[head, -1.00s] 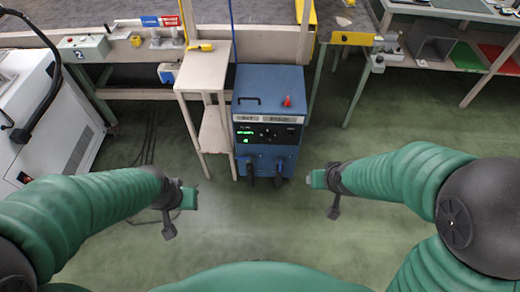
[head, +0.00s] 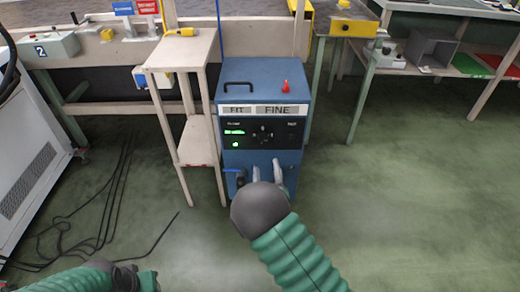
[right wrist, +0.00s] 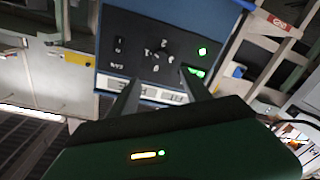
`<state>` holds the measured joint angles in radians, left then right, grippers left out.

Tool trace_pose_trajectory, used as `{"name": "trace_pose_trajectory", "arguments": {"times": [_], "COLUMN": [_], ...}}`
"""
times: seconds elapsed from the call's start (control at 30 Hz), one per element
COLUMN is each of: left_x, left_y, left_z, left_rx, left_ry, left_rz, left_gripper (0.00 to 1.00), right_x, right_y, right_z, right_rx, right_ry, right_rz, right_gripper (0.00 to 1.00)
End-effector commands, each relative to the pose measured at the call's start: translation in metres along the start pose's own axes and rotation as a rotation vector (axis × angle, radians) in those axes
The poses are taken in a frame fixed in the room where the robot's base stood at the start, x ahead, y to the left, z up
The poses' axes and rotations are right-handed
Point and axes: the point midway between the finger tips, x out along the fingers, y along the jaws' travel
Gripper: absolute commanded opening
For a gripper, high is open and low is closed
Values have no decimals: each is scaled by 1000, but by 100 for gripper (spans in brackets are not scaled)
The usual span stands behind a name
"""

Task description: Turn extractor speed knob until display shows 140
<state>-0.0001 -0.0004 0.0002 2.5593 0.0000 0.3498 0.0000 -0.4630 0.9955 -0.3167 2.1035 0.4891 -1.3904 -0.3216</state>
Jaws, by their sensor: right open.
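The blue extractor cabinet (head: 262,88) stands in the middle of the head view, with a black front panel under a strip reading "FIT" and "FINE". A small dark knob (head: 264,130) with marks around it sits mid-panel; it also shows in the right wrist view (right wrist: 155,56), upside down. The green display (head: 234,132) is left of it; its digits are too small to read. My right gripper (head: 267,168) is open and empty, in front of and below the panel. Its fingers (right wrist: 162,92) point at the panel, apart from the knob. My left gripper (head: 135,278) is low at left, its jaws unclear.
A beige stand (head: 180,55) stands close on the cabinet's left. A red object (head: 285,86) and a black handle are on the cabinet top. Black cables (head: 100,205) lie on the floor at left. The green floor (head: 400,200) at right is clear.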

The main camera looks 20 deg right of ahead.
Motion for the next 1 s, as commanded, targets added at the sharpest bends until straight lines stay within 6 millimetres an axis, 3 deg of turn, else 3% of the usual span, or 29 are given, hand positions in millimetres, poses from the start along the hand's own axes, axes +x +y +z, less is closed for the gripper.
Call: {"name": "trace_pose_trajectory", "arguments": {"times": [0.03,0.3,0.5,0.87,1.0], "left_x": [12,44,60,62,62], "left_y": [0,0,0,0,0], "left_z": [3,11,15,15,15], "left_rx": [0,0,0,0,0], "left_ry": [0,-1,-1,-1,-1], "left_rz": [0,0,0,0,0], "left_gripper": [34,34,34,34,34], "right_x": [13,84,122,133,133], "right_y": [-3,-3,-2,-1,-1], "right_z": [5,6,4,0,1], "right_rx": [3,2,2,1,1], "right_ry": [4,3,1,-2,-2], "right_rz": [3,1,0,-2,-2], "right_gripper": [56,56,56,56,41]}}
